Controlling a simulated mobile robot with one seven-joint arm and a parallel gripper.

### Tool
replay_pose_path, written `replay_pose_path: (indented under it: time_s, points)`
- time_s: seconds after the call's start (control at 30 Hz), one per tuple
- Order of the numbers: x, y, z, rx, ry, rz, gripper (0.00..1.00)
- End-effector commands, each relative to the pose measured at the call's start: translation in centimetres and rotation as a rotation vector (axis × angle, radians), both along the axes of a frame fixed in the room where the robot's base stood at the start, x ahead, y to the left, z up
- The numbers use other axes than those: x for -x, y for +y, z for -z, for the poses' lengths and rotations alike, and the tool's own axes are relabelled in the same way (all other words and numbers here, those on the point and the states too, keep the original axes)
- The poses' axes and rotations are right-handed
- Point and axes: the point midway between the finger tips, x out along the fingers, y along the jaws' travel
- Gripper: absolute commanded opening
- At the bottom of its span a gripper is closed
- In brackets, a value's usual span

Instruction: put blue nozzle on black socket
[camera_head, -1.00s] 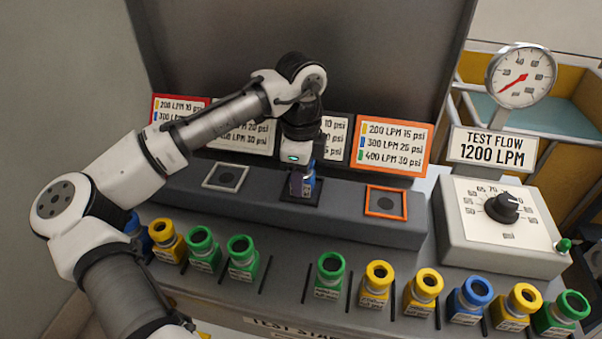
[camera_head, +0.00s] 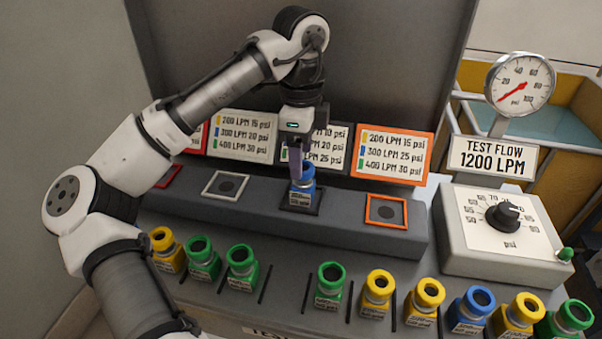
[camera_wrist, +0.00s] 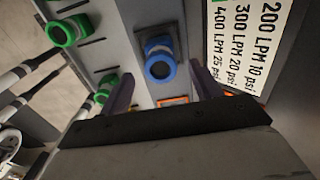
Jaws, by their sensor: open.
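A blue nozzle (camera_head: 303,185) stands upright on the black-framed socket (camera_head: 316,208) on the grey ledge. The blue nozzle also shows in the wrist view (camera_wrist: 160,64), with the dark socket plate (camera_wrist: 146,36) around its base. My gripper (camera_head: 295,172) is above and just beside the nozzle, fingers pointing down. In the wrist view my two purple fingers (camera_wrist: 165,95) are spread wide, and the nozzle lies beyond their tips with nothing between them. The head view hides part of the nozzle behind a finger.
A white-framed socket (camera_head: 226,185), an orange-framed socket (camera_head: 386,211) and a red-framed socket (camera_head: 168,177) on the ledge look empty. Several yellow, green and blue nozzles, one blue (camera_head: 470,310), stand along the front. Label signs (camera_head: 393,154) stand behind the ledge. A dial box (camera_head: 505,230) is at right.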

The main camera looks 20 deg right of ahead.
Motion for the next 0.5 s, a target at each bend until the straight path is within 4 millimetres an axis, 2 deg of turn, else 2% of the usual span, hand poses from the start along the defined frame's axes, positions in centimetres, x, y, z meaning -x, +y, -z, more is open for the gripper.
replay_pose_path:
  time_s: [0.1,0.2,0.5]
  points:
    - [0.0,0.0,-2.3,-0.001,-0.003,-0.001,0.63]
    - [0.0,0.1,-3.4,-0.002,-0.003,-0.002,0.63]
    - [0.0,0.0,-4.2,-0.001,-0.001,-0.001,0.63]
